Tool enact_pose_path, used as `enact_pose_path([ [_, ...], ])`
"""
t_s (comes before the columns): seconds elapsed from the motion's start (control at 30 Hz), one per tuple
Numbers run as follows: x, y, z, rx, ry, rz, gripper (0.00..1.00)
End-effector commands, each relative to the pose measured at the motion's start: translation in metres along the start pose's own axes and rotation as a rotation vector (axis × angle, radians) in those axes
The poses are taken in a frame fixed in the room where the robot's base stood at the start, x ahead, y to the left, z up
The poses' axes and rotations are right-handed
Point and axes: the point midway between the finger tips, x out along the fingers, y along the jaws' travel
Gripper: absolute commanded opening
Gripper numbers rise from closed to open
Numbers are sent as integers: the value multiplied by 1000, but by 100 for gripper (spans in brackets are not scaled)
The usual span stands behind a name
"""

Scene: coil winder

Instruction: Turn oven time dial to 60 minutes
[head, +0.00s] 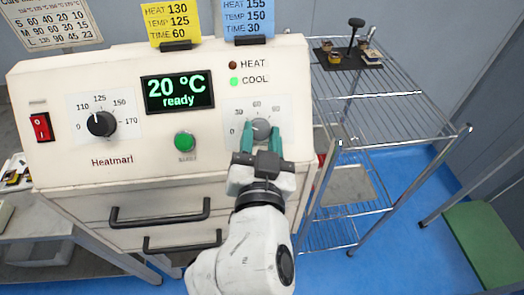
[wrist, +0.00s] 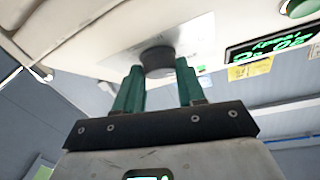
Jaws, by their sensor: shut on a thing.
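The oven's time dial (head: 261,127) is a grey knob at the right of the panel, on a white scale marked from 0 with 30, 60 and a further number. My gripper (head: 260,136) reaches it from below with teal fingers on either side, shut on the knob. In the wrist view the dark dial (wrist: 157,60) sits between the fingertips (wrist: 158,72). The pointer on the dial is too small to read. The oven (head: 50,100) has a display (head: 178,91) reading 20 °C, ready.
A black temperature dial (head: 101,123), a red switch (head: 40,127) and a green start button (head: 185,142) share the panel. The COOL lamp (head: 234,82) is lit green; the HEAT lamp is dark. Yellow (head: 172,22) and blue (head: 247,17) cards stand on top. A wire rack (head: 375,95) stands right.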

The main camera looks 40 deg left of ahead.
Motion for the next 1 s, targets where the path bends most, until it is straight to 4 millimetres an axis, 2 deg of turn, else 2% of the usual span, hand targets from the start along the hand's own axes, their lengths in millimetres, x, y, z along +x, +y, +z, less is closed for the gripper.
enact_pose_path([
  [0.07,0,0,8,46,8,33,9],
  [1.0,3,-11,-1,688,48,553,9],
])
